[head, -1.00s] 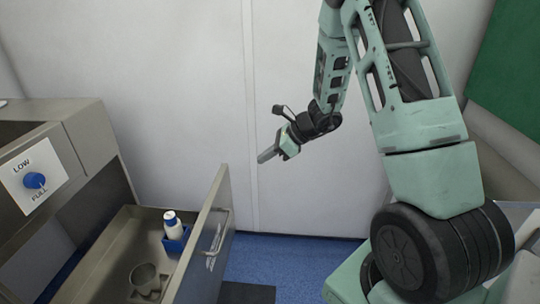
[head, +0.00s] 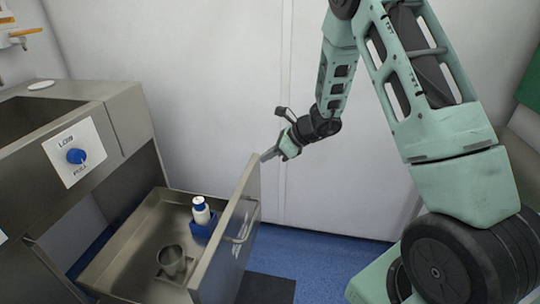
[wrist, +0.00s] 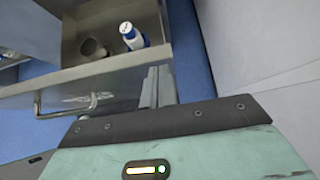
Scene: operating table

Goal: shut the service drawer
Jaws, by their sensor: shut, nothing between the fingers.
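The service drawer (head: 138,244) is pulled out from the steel cabinet. Its tall front panel (head: 230,236) faces right and carries a bar handle. My gripper (head: 268,156) is shut and empty, close to the top far corner of the front panel in the head view. In the wrist view the shut fingers (wrist: 159,85) overlap the right end of the panel (wrist: 70,88), with the handle (wrist: 66,108) to their left. I cannot tell whether they touch it.
A pale wall (head: 210,80) stands close behind. Blue floor (head: 330,254) lies open right of the drawer, with a dark mat (head: 266,289) beside the panel.

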